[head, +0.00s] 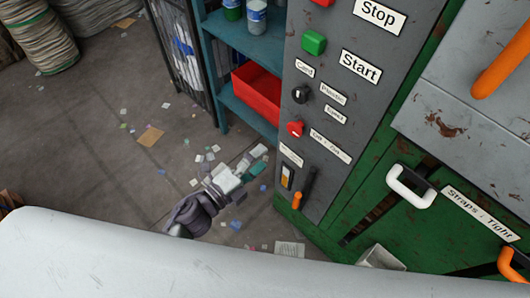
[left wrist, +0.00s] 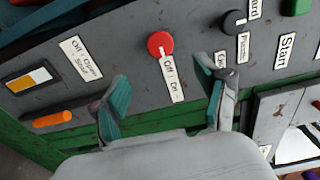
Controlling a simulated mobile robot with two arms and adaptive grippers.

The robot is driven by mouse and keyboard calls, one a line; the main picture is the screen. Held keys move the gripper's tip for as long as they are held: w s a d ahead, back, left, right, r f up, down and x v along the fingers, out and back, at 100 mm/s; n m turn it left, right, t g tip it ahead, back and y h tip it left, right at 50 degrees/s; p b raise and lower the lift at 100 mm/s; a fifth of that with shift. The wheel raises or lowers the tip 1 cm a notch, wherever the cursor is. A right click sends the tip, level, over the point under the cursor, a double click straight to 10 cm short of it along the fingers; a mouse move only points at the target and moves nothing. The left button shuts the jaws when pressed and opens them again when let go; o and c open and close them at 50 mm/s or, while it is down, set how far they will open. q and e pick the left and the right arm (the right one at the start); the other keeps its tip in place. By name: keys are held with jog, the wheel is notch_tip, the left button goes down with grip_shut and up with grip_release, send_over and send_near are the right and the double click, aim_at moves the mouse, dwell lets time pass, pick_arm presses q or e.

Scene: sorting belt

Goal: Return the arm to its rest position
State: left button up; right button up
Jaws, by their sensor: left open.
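My left gripper (head: 254,168) hangs in front of the grey control panel (head: 322,178), to the left of its lower part in the head view. It is open, and nothing is between its fingers. In the left wrist view, its two teal-padded fingers (left wrist: 160,98) stand apart, with the panel's red knob (left wrist: 160,44) beyond the gap. I cannot see the fingers touching the panel. My right gripper is not in either view.
The panel carries a green button (head: 313,43), a black knob (head: 300,94) and an orange-tipped lever (head: 297,200). A teal shelf with a red bin (head: 256,96) stands left of it. The green machine (head: 375,232) is at right. Paper scraps litter the open floor (head: 90,150).

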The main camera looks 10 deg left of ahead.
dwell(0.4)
pick_arm(q)
jog(key=s+a+f+n+g+y, duration=0.1)
jog(key=s+a+f+n+y, duration=0.2)
jog(key=f, duration=0.6)
jog(key=s+a+f+n+g+y, duration=0.15)
jog(key=a+f+n, duration=0.3)
jog(key=f, duration=0.45)
jog(key=s+a+f+n+g+y, duration=0.25)
jog(key=f+n, duration=0.25)
jog(key=f, duration=0.4)
jog(key=s+a+f+n+g+y, duration=0.1)
jog(key=s+a+f+n+g, duration=0.1)
jog(key=s+f, duration=0.4)
jog(key=s+a+f+n+g+y+p, duration=0.1)
jog(key=s+f+n, duration=0.4)
jog(key=s, duration=0.7)
jog(key=s+a+f+n+g+y, duration=0.1)
jog(key=s+f+g, duration=0.4)
jog(key=s, duration=0.5)
jog(key=shift+a+f+n+g+y, duration=0.3)
jog(key=shift+a+f+n, duration=0.6)
jog(key=shift+n, duration=0.35)
jog(key=shift+w+r, duration=0.1)
